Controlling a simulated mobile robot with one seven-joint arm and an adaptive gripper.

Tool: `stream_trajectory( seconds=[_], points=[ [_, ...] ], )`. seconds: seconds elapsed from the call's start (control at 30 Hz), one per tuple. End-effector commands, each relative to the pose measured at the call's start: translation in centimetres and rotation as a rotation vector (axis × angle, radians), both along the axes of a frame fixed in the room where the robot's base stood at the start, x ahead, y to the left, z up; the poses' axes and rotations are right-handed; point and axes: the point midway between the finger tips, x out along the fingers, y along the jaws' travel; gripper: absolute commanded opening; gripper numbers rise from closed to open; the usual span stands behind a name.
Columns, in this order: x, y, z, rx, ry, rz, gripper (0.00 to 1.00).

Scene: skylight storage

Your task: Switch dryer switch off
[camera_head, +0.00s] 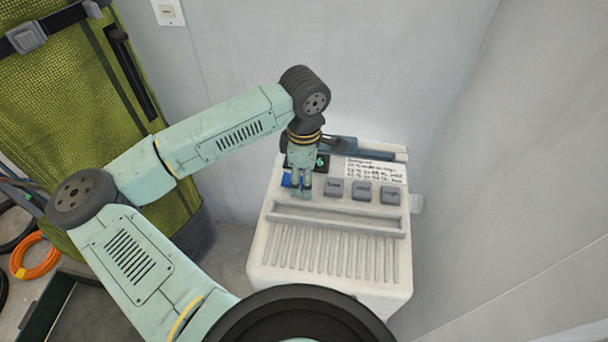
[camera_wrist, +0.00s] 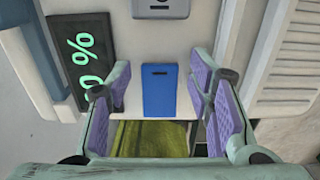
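The white dryer unit (camera_head: 333,219) stands against the wall in the head view. Its top panel has a small blue switch (camera_head: 287,180), partly hidden by my gripper (camera_head: 300,190). In the wrist view the blue switch (camera_wrist: 158,90) is an upright blue rectangle with a short dark mark near its top. My gripper (camera_wrist: 160,88) is open, with purple pads on both sides of the blue switch in the picture. I cannot tell whether a finger touches the panel.
Several grey buttons (camera_head: 361,191) sit right of the switch, below a printed label (camera_head: 374,170). A dark display (camera_wrist: 76,62) shows green characters and a percent sign. A ridged vent lies in front. A yellow-green padded bag (camera_head: 75,90) stands left, with an orange cable coil (camera_head: 36,258) on the floor.

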Motion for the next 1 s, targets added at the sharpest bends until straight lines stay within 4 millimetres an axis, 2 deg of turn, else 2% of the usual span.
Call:
stream_trajectory(
  seconds=[0.07, 0.63, 0.83, 1.0],
  points=[
    [0.00, 0.00, 0.02, 0.000, 0.000, 0.000, 0.40],
    [-0.01, 0.00, 0.04, 0.000, 0.001, 0.000, 0.02],
    [0.09, 0.24, -0.43, -0.041, 0.008, 0.004, 0.02],
    [0.20, 0.71, -0.62, -0.167, 0.032, 0.008, 0.02]
  ],
)
